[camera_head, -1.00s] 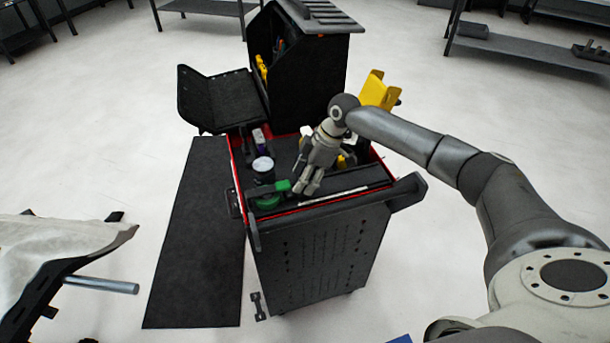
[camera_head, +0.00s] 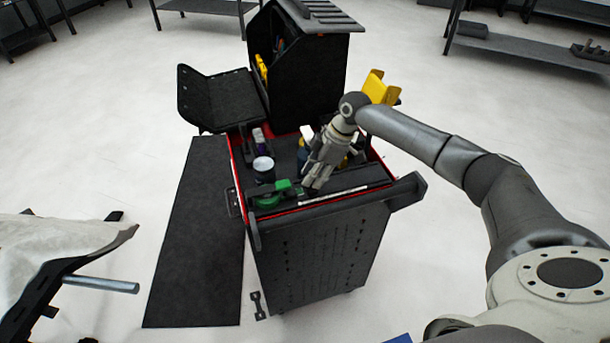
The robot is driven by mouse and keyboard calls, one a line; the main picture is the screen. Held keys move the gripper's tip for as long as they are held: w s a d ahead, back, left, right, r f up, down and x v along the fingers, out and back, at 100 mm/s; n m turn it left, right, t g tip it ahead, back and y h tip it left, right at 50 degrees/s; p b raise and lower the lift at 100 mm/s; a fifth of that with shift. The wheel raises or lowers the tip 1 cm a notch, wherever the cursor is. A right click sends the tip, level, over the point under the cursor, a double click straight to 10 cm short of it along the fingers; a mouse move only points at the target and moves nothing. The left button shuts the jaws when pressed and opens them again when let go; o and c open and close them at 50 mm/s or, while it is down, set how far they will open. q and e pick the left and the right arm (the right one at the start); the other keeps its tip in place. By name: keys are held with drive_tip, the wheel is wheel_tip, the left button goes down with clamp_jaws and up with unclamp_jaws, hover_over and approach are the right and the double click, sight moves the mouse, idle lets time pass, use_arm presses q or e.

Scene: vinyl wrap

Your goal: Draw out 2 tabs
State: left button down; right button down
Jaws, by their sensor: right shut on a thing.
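A green roll-like item (camera_head: 268,201) with a brighter green part (camera_head: 283,185) lies in the cart's top tray, near its front left corner. A dark green strip (camera_head: 296,190) seems to run from it to my right gripper. My right gripper (camera_head: 312,188) points down over the front of the tray, just right of the green item. It is shut on what looks like the end of this strip; its fingers hide the held part. No other tab can be made out. My left gripper is not in view.
The black and red tool cart (camera_head: 310,255) has a raised front handle (camera_head: 405,192). A dark can with a white lid (camera_head: 263,164) and bottles stand in the tray behind. A black side shelf (camera_head: 222,98) sticks out left.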

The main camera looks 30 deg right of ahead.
sight(332, 184)
drive_tip(key=d, duration=0.2)
drive_tip(key=s+d, duration=0.1)
drive_tip(key=d, duration=0.2)
drive_tip(key=shift+d, duration=0.25)
drive_tip(key=c, duration=1.1)
unclamp_jaws()
